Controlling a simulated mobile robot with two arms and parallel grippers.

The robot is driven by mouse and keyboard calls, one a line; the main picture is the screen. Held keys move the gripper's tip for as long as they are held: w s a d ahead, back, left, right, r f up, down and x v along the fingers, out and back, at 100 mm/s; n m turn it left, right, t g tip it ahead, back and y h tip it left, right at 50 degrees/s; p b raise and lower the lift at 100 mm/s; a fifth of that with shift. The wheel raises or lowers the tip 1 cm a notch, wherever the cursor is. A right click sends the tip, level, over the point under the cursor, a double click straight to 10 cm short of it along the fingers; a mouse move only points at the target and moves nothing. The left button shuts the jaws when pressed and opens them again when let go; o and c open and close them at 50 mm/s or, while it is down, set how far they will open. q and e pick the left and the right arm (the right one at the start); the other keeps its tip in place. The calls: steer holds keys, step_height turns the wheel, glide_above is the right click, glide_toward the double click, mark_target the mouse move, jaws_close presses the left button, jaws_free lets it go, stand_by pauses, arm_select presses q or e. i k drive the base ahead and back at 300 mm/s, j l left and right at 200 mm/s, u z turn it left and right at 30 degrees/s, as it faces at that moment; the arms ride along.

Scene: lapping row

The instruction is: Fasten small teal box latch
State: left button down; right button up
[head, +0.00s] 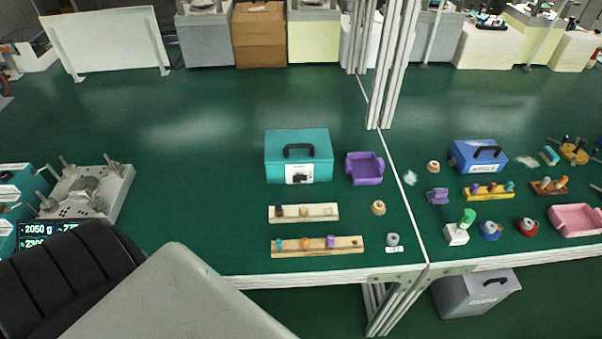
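Neither of my grippers shows in the head view.
A purple tray (365,169) stands just right of the teal box. Two wooden peg strips (290,247) (325,213) lie in front of it. A blue box (478,158) stands on the right table. Metal posts (388,70) rise behind.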

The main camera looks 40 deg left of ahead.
mark_target(300, 177)
steer(key=u, duration=1.15)
